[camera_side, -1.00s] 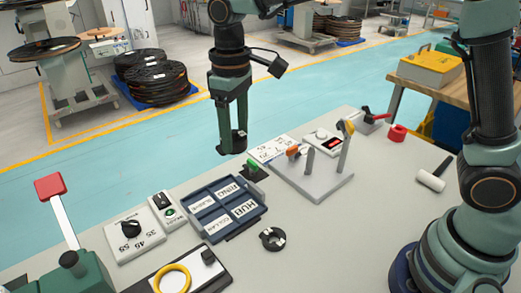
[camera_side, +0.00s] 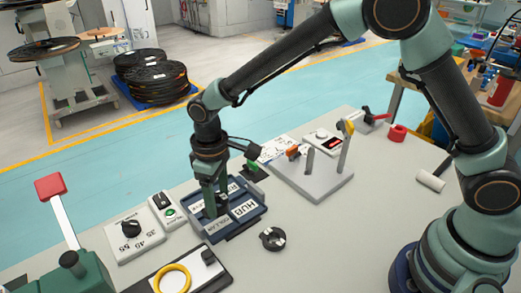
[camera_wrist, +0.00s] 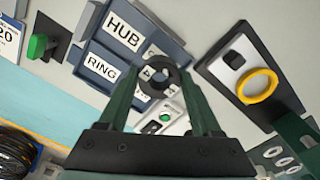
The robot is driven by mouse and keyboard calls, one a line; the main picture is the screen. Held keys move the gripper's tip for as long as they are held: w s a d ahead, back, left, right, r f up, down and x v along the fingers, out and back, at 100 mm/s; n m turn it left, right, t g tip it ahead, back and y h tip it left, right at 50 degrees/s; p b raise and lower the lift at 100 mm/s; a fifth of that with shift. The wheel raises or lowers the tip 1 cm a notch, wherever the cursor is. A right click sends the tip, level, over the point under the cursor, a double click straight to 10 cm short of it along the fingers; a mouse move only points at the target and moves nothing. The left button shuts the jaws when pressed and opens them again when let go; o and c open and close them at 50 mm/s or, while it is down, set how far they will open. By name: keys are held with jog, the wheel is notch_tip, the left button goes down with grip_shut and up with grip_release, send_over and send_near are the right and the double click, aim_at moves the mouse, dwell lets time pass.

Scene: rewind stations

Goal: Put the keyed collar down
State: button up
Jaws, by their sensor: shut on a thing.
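My gripper (camera_side: 212,208) is low over the left part of the blue sorting tray (camera_side: 258,212). It is shut on the keyed collar, a dark ring (camera_wrist: 158,91) with a round hole, seen between the fingertips in the wrist view. In the side view the fingers mostly hide the collar. The tray (camera_wrist: 178,57) has labelled compartments; HUB and RING read clearly in the wrist view. The other labels are partly covered by the collar and fingers. I cannot tell whether the collar touches the tray floor.
Another dark ring (camera_side: 272,239) lies on the table right of the tray. A dial box (camera_side: 131,232) and a green-button box (camera_side: 167,209) stand left. A yellow ring (camera_side: 173,279) sits on a plate in front. A grey peg stand (camera_side: 315,185) is behind right.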

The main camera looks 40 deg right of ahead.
aim_at(222, 224)
jog(key=shift+f, duration=2.55)
jog(key=shift+f, duration=0.2)
